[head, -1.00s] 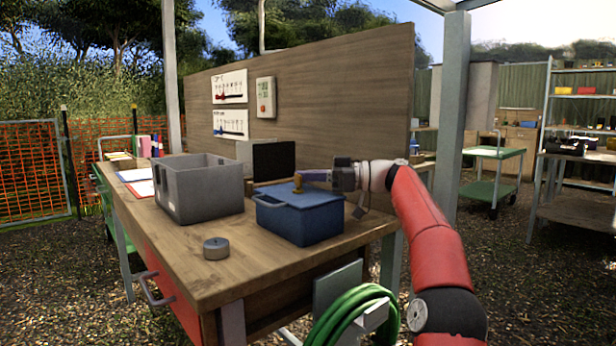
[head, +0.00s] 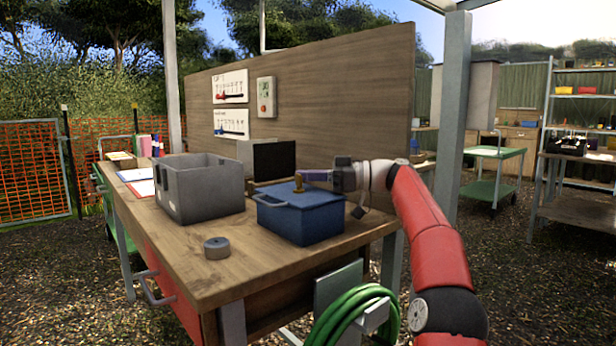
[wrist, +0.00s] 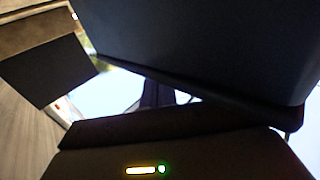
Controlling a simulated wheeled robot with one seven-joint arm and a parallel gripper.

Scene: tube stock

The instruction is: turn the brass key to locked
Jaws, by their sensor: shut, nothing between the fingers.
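The brass key (head: 298,184) stands upright on the lid of the blue box (head: 318,222), near its back left part. My gripper (head: 305,176) reaches in from the right, level, with its fingers shut and nothing between them. Its tips are right beside the top of the key; I cannot tell whether they touch it. In the wrist view the dark side of the blue box (wrist: 205,45) fills the upper right, and my gripper fingers (wrist: 160,96) show small and dark. The key is not visible there, and its lock marks are too small to read.
A grey open crate (head: 200,190) stands left of the box on the wooden bench (head: 185,265). A small grey round tin (head: 217,247) lies in front. A dark screen (head: 273,160) and a wooden back panel (head: 330,90) stand behind. The front bench top is mostly clear.

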